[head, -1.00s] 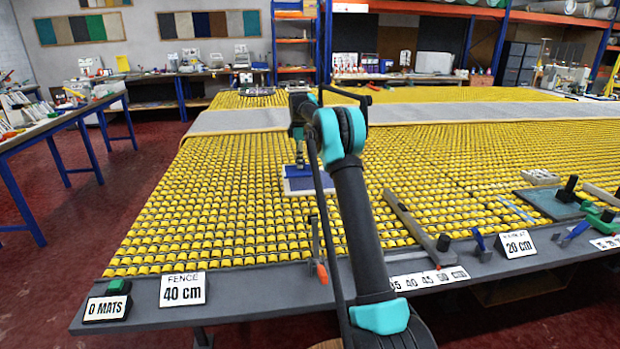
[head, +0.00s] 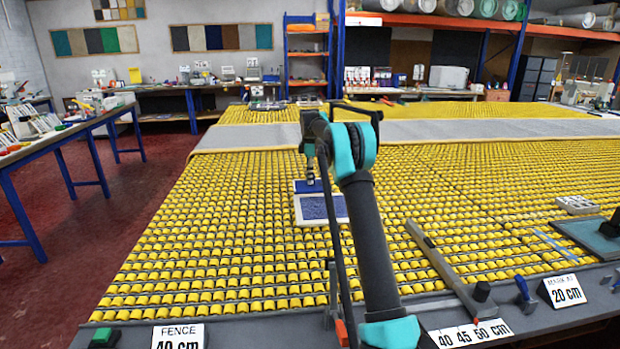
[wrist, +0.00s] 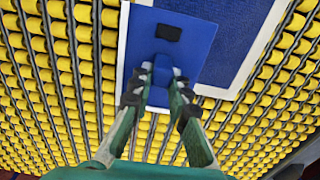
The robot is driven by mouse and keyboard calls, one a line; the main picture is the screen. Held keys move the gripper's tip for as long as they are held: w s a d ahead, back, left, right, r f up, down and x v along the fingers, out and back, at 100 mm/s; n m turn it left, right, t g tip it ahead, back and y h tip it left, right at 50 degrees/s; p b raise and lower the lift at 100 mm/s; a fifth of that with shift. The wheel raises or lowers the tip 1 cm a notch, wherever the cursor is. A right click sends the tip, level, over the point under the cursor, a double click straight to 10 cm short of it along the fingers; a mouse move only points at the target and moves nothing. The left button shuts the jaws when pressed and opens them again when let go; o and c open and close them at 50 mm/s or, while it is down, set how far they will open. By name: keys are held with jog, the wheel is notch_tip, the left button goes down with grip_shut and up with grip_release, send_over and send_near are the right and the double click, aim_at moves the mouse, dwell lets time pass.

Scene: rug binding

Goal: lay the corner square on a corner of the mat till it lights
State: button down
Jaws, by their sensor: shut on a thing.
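The mat (head: 325,210), blue with a pale border, lies on the yellow roller table; its blue field (wrist: 226,38) and border also show in the wrist view. The corner square (head: 303,187) is a flat blue plate with an upright handle, at the mat's far left part. In the wrist view the square (wrist: 194,62) overlaps the mat, with a pale edge along its left side. A dark patch on it looks unlit. My gripper (wrist: 158,88) is shut on the square's handle. I cannot tell whether the plate touches the mat or is flush with its corner.
Yellow rollers (head: 230,230) surround the mat, mostly clear. A grey strip (head: 450,131) crosses the table behind. A dark fence bar (head: 440,262) lies to the right of my arm. The fence sign (head: 178,337) stands at the front edge. A side bench (head: 60,140) is at left.

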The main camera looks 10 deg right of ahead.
aim_at(310, 188)
jog(key=shift+f, duration=2.75)
jog(key=shift+r, duration=3.5)
